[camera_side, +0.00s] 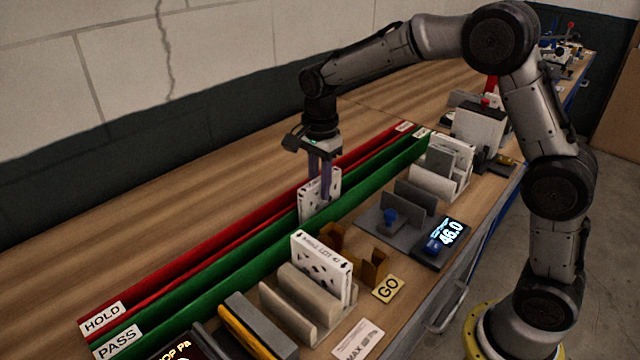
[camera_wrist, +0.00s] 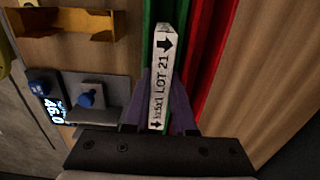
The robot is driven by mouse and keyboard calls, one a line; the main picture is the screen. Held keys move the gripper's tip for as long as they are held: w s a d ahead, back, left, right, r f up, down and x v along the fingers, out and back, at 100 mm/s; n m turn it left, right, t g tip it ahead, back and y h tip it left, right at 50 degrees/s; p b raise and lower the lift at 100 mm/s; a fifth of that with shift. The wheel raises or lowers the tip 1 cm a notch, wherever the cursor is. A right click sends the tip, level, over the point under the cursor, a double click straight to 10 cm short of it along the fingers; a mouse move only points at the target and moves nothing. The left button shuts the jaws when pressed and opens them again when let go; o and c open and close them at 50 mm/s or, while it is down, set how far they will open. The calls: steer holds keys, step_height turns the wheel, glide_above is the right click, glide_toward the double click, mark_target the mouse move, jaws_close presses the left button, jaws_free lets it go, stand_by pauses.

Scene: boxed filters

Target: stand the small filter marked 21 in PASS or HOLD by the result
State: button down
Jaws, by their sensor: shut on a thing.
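My gripper (camera_side: 320,172) is shut on the small white filter (camera_side: 316,196), holding it upright. In the wrist view the filter's top edge (camera_wrist: 161,85) reads LOT 21, with arrows, between my purple fingers (camera_wrist: 160,105). The filter is over or in the green PASS channel (camera_side: 185,290); I cannot tell whether its lower edge touches the floor. The red HOLD channel (camera_side: 170,265) runs beside it, further back. Label cards PASS (camera_side: 117,342) and HOLD (camera_side: 103,317) mark their near ends. The display (camera_side: 449,232) reads 46.0.
Another white filter (camera_side: 320,262) stands in a beige rack (camera_side: 290,312) in front of the channels. Brown brackets (camera_side: 373,265), a GO card (camera_side: 388,289), a MAX card (camera_side: 358,340) and a grey fixture with a blue knob (camera_side: 390,216) are nearby. More filters (camera_side: 452,155) stand further right.

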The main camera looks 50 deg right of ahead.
steer(key=c, duration=0.7)
jaws_free()
steer(key=shift+f, duration=0.1)
steer(key=shift+c, duration=0.2)
step_height(320, 180, up, 11)
steer(key=shift+r, duration=0.1)
steer(key=s+r+n+t, duration=0.1)
steer(key=s+r+n, duration=0.3)
steer(key=s, duration=0.2)
steer(key=s+d+f+n+t, duration=0.1)
steer(key=s+f+n+t, duration=0.1)
steer(key=s+n, duration=0.5)
steer(key=s+d+f+n+t, duration=0.1)
steer(key=s+f+n, duration=0.3)
steer(key=s, duration=1)
steer(key=n+t, duration=0.1)
steer(key=n, duration=0.2)
steer(key=shift+s+f+t, duration=0.25)
steer(key=shift+t, duration=0.05)
